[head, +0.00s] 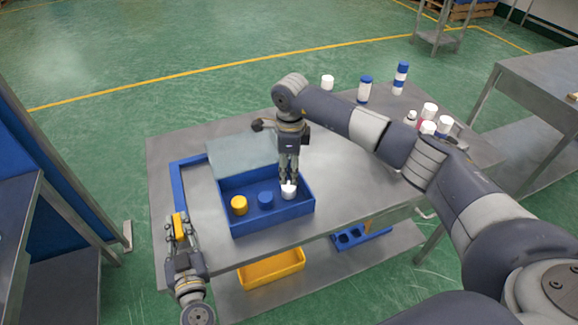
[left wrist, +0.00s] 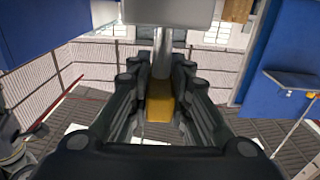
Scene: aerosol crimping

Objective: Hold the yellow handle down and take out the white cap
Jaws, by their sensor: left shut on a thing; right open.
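The yellow handle (head: 180,226) is at the left end of a blue lever frame (head: 178,185) beside the box. My left gripper (head: 179,236) is shut on this handle, and the handle also shows between the fingers in the left wrist view (left wrist: 160,103). The white cap (head: 288,191) stands in the right part of the blue box (head: 275,222). My right gripper (head: 289,181) points down at the cap, open, with its fingertips at the cap's top. Whether the fingers touch the cap cannot be told. The box's grey lid (head: 240,155) is raised at the back.
A yellow cap (head: 239,205) and a blue cap (head: 265,200) stand in the same box, left of the white cap. Bottles and white containers stand at the table's back right. A yellow bin (head: 270,268) and a blue holder (head: 358,237) sit on the shelf below.

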